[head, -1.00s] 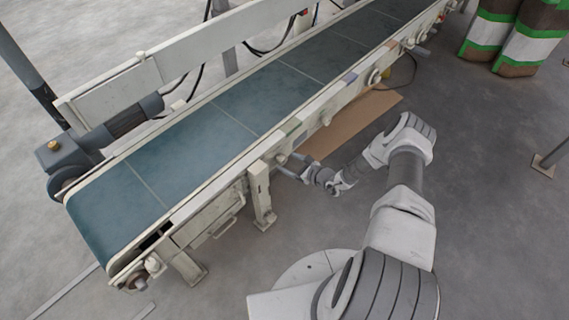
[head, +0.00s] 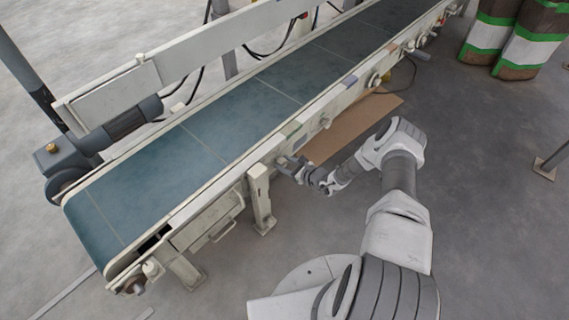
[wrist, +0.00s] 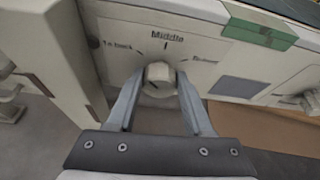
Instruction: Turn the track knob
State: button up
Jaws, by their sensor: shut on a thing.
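The track knob (wrist: 158,76) is a pale, blocky knob on the cream side panel of the conveyor (head: 205,140). Printed labels surround it: "To back" at left, "Middle" above, and a partly blurred one at right. My gripper (wrist: 158,84) has one grey finger on each side of the knob and is shut on it. I cannot tell clearly which label the knob points to. In the head view my gripper (head: 285,163) is against the conveyor's near side and hides the knob.
A cream support leg (head: 261,200) stands just left of my gripper. A brown board (head: 350,128) lies on the floor to the right. Striped sacks (head: 522,38) stand at the far right.

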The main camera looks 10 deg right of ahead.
jog(key=shift+s+a+r+n+p, duration=0.15)
jog(key=shift+n+p, duration=0.15)
jog(key=shift+p, duration=0.55)
grip_shut()
jog(key=shift+n+t+h+p, duration=0.5)
jog(key=shift+n+h+p, duration=0.1)
jog(key=shift+p, duration=0.15)
jog(key=shift+f, duration=0.2)
jog(key=o, duration=1.3)
grip_release()
jog(key=shift+c, duration=0.2)
jog(key=p+v, duration=0.5)
jog(key=v, duration=1.2)
